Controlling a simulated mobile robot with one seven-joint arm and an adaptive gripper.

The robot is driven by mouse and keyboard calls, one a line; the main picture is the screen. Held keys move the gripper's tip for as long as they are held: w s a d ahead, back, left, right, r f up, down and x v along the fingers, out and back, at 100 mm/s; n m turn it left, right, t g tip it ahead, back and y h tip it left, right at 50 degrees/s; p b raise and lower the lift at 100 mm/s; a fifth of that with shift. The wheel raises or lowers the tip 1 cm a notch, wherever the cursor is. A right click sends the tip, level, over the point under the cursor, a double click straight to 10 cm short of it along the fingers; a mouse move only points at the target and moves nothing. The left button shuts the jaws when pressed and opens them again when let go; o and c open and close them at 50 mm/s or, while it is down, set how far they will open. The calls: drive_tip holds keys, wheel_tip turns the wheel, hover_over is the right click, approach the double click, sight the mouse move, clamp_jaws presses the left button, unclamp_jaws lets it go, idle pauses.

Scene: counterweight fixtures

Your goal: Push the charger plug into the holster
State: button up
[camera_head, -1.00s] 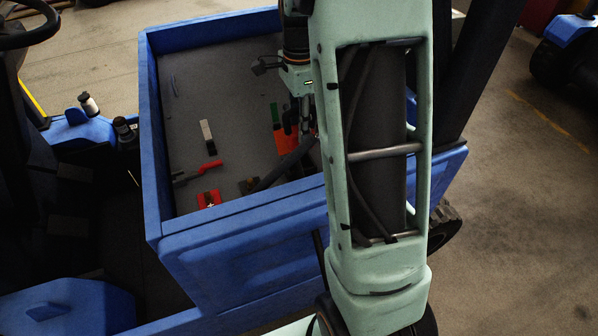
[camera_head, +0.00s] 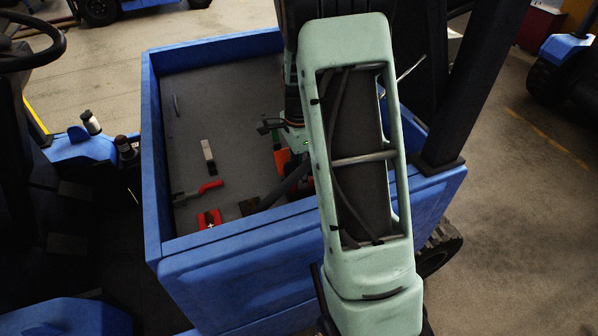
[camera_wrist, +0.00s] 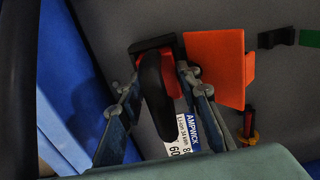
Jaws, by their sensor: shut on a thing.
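The charger plug, a curved black handle (camera_wrist: 154,92), lies between the two fingers of my gripper (camera_wrist: 160,78) in the wrist view. My gripper is shut on it. An orange plate-like part, apparently the holster (camera_wrist: 222,58), stands just right of the plug, and a red-orange piece shows between them. A white AMPWICK label (camera_wrist: 191,130) is beside the right finger. Whether the plug is inside the holster I cannot tell. In the head view the orange part (camera_head: 282,160) shows only partly, and my arm hides the plug and fingers.
The blue cargo bed (camera_head: 235,238) has raised walls close to my gripper. On its floor lie a red-handled tool (camera_head: 208,187), a red box (camera_head: 208,219), a white-and-black piece (camera_head: 208,152) and a thick dark cable (camera_head: 285,188).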

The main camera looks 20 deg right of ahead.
drive_tip(key=o, duration=1.3)
